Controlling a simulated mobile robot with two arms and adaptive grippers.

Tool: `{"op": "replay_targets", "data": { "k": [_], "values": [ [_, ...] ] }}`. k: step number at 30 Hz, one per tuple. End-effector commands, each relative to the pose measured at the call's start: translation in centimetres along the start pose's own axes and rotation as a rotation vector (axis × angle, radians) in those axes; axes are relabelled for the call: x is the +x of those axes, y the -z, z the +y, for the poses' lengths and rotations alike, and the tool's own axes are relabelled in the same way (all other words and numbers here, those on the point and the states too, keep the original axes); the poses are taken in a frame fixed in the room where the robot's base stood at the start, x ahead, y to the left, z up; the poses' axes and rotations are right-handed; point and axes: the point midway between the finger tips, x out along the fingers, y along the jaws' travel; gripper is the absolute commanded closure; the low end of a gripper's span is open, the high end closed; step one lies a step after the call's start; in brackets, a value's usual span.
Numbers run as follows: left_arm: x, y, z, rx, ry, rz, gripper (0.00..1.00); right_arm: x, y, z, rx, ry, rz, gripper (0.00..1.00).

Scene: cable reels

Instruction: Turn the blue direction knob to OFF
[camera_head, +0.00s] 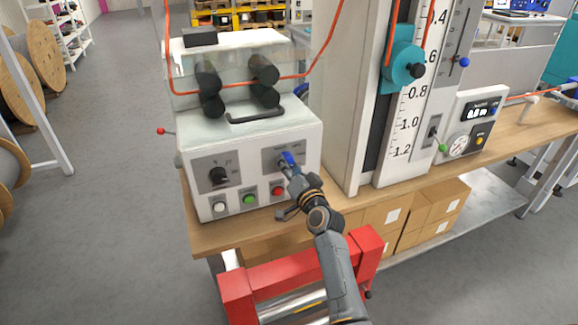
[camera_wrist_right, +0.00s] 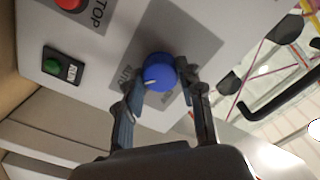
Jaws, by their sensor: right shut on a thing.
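The blue direction knob (camera_head: 288,158) is on the front panel of the white machine (camera_head: 262,130), at its upper right. In the right wrist view the knob (camera_wrist_right: 160,72) is round with a pale pointer line toward its lower left. My right gripper (camera_head: 287,168) is at the knob; its two fingers (camera_wrist_right: 161,100) are on either side of it and shut on it. The lettering around the knob is partly covered by the fingers and too small to read surely. My left gripper is not in view.
A black knob (camera_head: 218,176) sits left on the same panel. Below are a white button (camera_head: 220,207), a green button (camera_head: 249,199) and a red button (camera_head: 277,191). A tall white column (camera_head: 345,100) stands close on the right. A red frame (camera_head: 290,273) is in front.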

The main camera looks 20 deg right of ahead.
Motion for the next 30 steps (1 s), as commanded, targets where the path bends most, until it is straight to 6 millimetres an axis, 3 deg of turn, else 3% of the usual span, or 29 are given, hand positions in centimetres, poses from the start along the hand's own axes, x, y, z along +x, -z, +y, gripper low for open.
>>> {"op": "replay_targets", "data": {
  "k": [30],
  "values": [
    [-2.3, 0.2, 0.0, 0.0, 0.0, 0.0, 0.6, 0.0, 0.1, 0.1, -0.904, 0.0, -0.002, 0.94]
  ]
}}
